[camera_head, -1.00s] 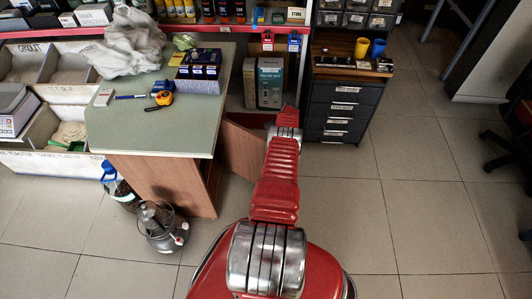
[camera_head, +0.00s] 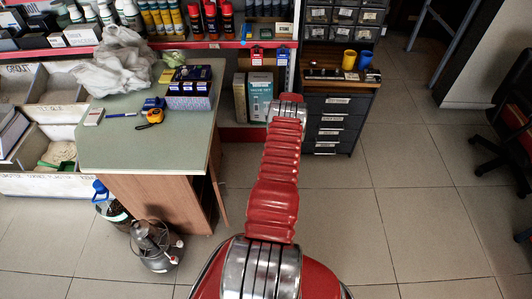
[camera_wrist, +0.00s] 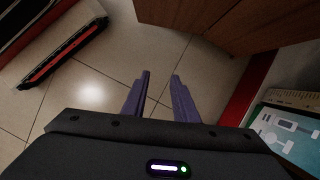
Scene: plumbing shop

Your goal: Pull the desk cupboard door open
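The desk (camera_head: 150,135) stands at the left in the head view, with a brown wooden cupboard body (camera_head: 160,200) under its pale green top. The cupboard door (camera_head: 219,190) shows as a narrow brown strip beside the desk's right side, slightly apart from it at the bottom. Its handle is not visible. My gripper is hidden beyond my red arm in the head view. In the wrist view my gripper (camera_wrist: 160,76) has two purple fingers apart over bare floor tiles, holding nothing. Brown wood panels (camera_wrist: 215,20) of the desk cupboard lie beyond the fingertips, not touching them.
A shelf unit with a red base strip (camera_wrist: 250,95) and a valve box (camera_head: 260,95) stands ahead. A black drawer cabinet (camera_head: 328,125) is at its right. A metal-and-dark pump-like object (camera_head: 155,245) stands before the desk.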

